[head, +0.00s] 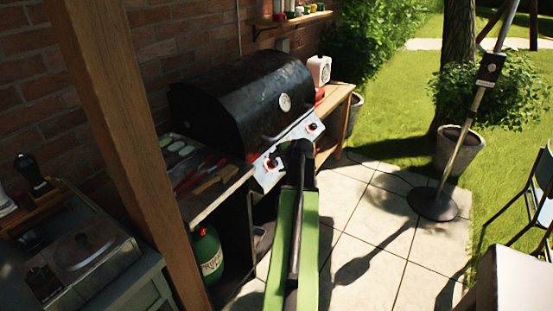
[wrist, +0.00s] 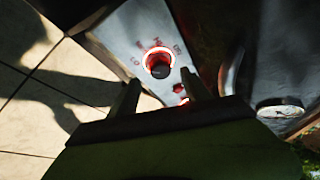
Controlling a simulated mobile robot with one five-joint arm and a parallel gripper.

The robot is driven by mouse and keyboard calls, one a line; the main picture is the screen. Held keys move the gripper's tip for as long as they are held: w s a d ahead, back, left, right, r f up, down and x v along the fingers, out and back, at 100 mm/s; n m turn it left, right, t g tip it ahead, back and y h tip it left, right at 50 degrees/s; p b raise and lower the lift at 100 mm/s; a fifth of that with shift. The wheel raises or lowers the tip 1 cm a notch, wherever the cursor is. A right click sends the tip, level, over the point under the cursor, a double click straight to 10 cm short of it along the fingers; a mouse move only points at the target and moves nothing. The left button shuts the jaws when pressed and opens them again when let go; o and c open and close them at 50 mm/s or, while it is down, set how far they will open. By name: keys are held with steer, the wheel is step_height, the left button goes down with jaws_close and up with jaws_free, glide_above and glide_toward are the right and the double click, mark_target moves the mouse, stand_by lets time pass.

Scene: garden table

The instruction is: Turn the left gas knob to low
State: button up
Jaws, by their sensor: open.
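The left gas knob (head: 271,161) is on the pale front panel of the black barbecue, close to my gripper (head: 281,153). In the wrist view, the knob (wrist: 159,68) is dark, with a glowing red ring and red marks around it. The fingers of my gripper (wrist: 160,77) are apart and empty, one to each side below the knob. The knob shows past the fingertips; I cannot tell whether they touch it. Its pointer setting is too small to read. The right knob (head: 312,126) is farther along the panel.
The barbecue lid (head: 240,95) is closed, with a round gauge (head: 285,103) and a handle. A side shelf with red-handled tools (head: 200,172) is left of the panel. A green gas bottle (head: 207,252) is below.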

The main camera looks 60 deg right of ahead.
steer(key=p+v, duration=0.7)
steer(key=v, duration=0.6)
